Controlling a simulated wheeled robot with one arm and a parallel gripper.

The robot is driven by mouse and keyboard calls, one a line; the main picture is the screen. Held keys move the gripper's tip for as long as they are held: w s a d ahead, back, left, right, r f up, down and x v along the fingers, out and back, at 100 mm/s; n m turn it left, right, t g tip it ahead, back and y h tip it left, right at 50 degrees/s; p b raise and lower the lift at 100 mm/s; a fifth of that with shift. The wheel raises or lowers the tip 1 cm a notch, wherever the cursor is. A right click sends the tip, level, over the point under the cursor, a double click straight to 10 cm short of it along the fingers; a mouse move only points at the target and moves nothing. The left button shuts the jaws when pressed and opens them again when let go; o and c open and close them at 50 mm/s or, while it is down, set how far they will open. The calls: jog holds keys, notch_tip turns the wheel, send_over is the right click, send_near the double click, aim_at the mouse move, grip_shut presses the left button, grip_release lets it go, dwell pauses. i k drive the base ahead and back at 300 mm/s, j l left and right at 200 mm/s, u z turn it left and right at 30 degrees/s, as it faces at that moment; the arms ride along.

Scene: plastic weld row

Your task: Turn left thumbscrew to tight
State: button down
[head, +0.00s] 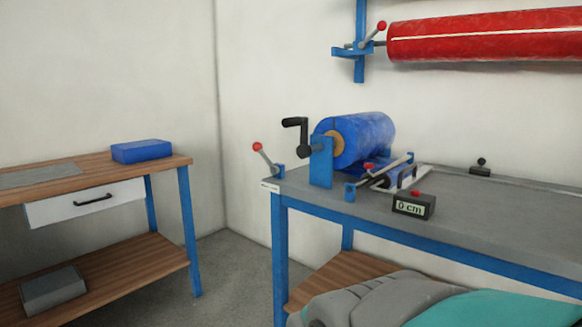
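No part is clearly recognisable as the left thumbscrew. Red-ended levers stand by the blue roll (365,138): one lever (264,156) tilts at the bench's left end, and a red knob (368,167) shows in front of the roll. My gripper is not in view.
A black crank (296,130) sticks out left of the roll. A counter (413,205) reads 0 cm at the front edge. A red roll (480,36) hangs on the wall. A wooden bench (100,172) with a blue box (141,151) stands left; bare floor lies between.

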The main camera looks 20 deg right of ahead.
aim_at(369, 166)
jog(key=z, duration=1.05)
jog(key=k+l, duration=0.05)
